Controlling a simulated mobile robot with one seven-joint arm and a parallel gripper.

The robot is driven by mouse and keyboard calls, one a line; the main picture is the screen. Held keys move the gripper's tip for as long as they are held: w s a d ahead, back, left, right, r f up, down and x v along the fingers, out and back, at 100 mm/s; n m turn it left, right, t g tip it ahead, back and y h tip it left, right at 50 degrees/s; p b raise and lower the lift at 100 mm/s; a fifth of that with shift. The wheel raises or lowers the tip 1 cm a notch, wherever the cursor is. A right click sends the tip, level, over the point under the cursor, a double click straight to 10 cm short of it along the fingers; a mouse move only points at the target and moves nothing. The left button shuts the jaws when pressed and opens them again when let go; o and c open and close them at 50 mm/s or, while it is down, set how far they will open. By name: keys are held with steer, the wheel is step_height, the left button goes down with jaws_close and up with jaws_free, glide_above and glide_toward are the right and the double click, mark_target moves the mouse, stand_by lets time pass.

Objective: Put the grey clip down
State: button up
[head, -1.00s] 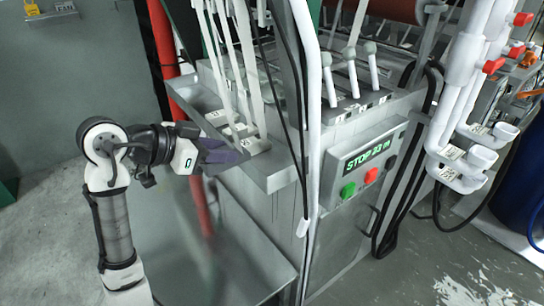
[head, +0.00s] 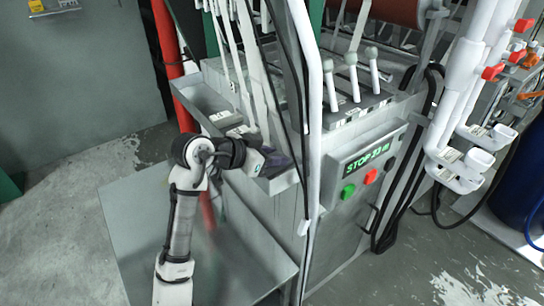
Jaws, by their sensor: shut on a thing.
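My gripper (head: 279,161) is at the right end of the narrow grey metal tray (head: 282,183) on the machine's front, its dark purplish fingers low over or inside the tray. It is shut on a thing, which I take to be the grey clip. The clip itself is too small and too hidden by the fingers and wrist to make out. I cannot tell whether it touches the tray floor.
Small greyish pieces (head: 237,130) lie in the tray left of my gripper. Pale webbing strips (head: 229,55) hang just behind. A white upright pipe (head: 315,110) stands close on the right. A control panel (head: 362,168) reading STOP and white levers (head: 352,75) are beyond it.

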steer(key=shift+f, duration=0.5)
steer(key=shift+f, duration=0.1)
steer(key=o, duration=1)
steer(key=shift+f, duration=0.1)
steer(key=shift+r, duration=0.2)
steer(key=b+v, duration=0.3)
steer(key=v, duration=0.9)
